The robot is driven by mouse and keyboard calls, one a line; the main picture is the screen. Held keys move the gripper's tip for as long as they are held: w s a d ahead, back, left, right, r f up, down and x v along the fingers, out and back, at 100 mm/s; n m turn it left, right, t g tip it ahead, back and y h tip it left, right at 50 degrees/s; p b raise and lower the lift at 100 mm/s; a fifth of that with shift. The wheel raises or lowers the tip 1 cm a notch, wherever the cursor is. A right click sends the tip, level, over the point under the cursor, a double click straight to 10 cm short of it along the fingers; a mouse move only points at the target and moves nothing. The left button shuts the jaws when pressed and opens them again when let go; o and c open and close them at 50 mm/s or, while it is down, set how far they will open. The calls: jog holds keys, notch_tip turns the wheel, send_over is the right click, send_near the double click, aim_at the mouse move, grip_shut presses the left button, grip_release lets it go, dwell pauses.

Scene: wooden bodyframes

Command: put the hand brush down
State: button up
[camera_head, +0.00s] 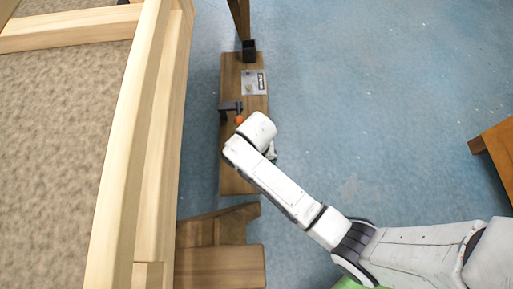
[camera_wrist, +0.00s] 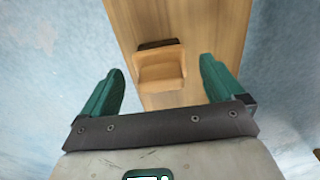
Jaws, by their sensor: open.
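In the wrist view, a tan-brown wooden piece with a dark strip along its far edge, which looks like the hand brush (camera_wrist: 160,75), rests on a wooden plank (camera_wrist: 205,22). My gripper (camera_wrist: 162,65) is open, with one green finger on each side of this piece and visible gaps between. I cannot tell its height above the plank. In the head view, my wrist covers part of the same long plank (camera_head: 235,180), and the brush cannot be made out there.
On the plank lie a dark bracket-like thing (camera_head: 230,106), a small orange thing (camera_head: 239,119), a grey plate (camera_head: 254,83) and a black block (camera_head: 249,50). A large wooden frame (camera_head: 150,130) stands left. Brown wood (camera_head: 498,150) is at right. Blue floor is clear between.

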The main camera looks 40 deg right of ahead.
notch_tip(320, 180, up, 9)
jog(key=p, duration=0.3)
jog(key=shift+r, duration=0.15)
jog(key=s+d+r+n, duration=0.3)
jog(key=s+d, duration=0.1)
jog(key=s, duration=0.4)
jog(key=s+d+r+n+t, duration=0.1)
jog(key=s+d+r+n, duration=0.2)
jog(key=s, duration=0.5)
jog(key=shift+s+d, duration=0.25)
jog(key=shift+d, duration=0.3)
